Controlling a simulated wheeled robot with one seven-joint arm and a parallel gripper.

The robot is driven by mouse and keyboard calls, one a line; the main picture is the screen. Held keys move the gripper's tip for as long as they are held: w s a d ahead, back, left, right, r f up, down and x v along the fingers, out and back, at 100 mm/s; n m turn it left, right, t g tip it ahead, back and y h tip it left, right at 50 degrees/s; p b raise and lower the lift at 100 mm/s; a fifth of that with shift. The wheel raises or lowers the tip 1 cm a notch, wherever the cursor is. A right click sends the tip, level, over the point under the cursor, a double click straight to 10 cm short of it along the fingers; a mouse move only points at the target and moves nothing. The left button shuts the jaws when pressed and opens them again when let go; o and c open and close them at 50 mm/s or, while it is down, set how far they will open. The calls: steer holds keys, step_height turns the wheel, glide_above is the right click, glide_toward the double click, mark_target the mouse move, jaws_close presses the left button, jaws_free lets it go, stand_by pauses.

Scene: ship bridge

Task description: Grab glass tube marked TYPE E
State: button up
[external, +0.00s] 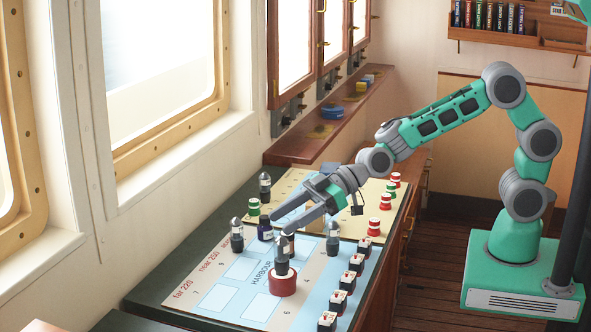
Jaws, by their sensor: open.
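Several small dark tubes with clear rounded tops stand on the chart board. One tube (237,236) is at the left and another (333,240) is at the right. One stands at the back (265,185), and one (282,262) stands upright in a red round holder (283,285) near the front. A dark blue bottle-like piece (265,231) is close to the left finger. The lettering on the tubes is too small to read, so I cannot tell which is TYPE E. My gripper (280,227) is open, low over the board, above and behind the tube in the red holder. Its fingers partly hide what is between them.
Several black blocks with red and white tops (356,264) line the board's right edge. Red and green round pieces (373,228) stand farther back. The window wall and a narrow shelf (330,128) bound the left side. Pale rectangles on the front chart (218,299) are bare.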

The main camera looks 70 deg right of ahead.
mark_target(237, 228)
steer(key=w+d+f+m+t+h+p, duration=0.2)
steer(key=w+d, duration=0.3)
steer(key=w, duration=0.3)
steer(key=shift+h, duration=0.3)
steer(key=p+x, duration=0.1)
steer(key=x, duration=0.2)
steer(key=f+p+x, duration=0.1)
steer(key=x, duration=0.3)
steer(key=shift+f, duration=0.1)
steer(key=shift+d, duration=0.1)
steer(key=shift+c, duration=0.3)
jaws_close()
